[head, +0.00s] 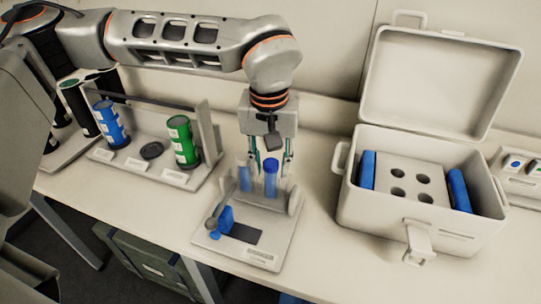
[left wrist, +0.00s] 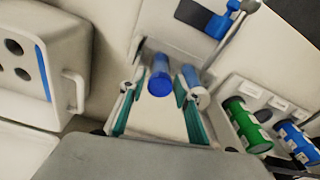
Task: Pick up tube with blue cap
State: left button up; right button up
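A clear tube with a blue cap (head: 271,166) stands upright in a small pale stand (head: 279,232). Its round blue cap also shows in the left wrist view (left wrist: 159,80). A second tube with blue in it (head: 245,178) stands just left of it in the head view; it shows to the right in the left wrist view (left wrist: 196,88). My left gripper (head: 269,162) points down over the stand, its fingers apart. In the left wrist view the blue cap lies between the fingertips (left wrist: 161,90), with gaps visible on both sides. My right gripper is not in view.
An open pale cooler box (head: 420,222) with a holed insert and blue packs stands right. A rack (head: 150,170) with a blue canister (head: 109,125) and a green canister (head: 183,142) stands left. A blue item (head: 226,217) sits at the stand's front.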

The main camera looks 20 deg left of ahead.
pick_arm(q)
jog(key=c, duration=0.9)
jog(key=shift+w, duration=0.15)
jog(key=o, duration=1.2)
jog(key=r, duration=0.4)
jog(key=s+r, duration=0.1)
jog(key=r, duration=0.7)
jog(key=shift+s+d, duration=0.15)
jog(key=shift+s, duration=0.1)
